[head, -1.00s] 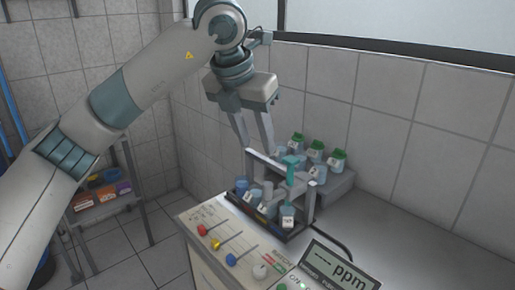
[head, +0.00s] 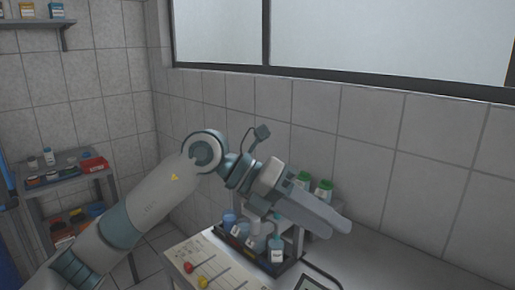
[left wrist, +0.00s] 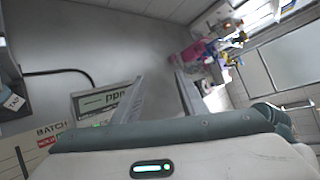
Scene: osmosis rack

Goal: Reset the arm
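My left arm comes in from the left in the head view. Its gripper (head: 342,224) points right and slightly down, in front of the rack and bottles. In the left wrist view the two fingers (left wrist: 160,80) stand apart with nothing held between them. The dark rack (head: 287,267) with several small bottles stands on the bench, partly hidden behind my gripper and wrist. My right gripper is in neither view.
Green-capped bottles (head: 323,190) stand behind my gripper. The ppm display (left wrist: 103,99) shows in the left wrist view. A shelf (head: 75,178) with containers stands at the left. The bench at right looks clear.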

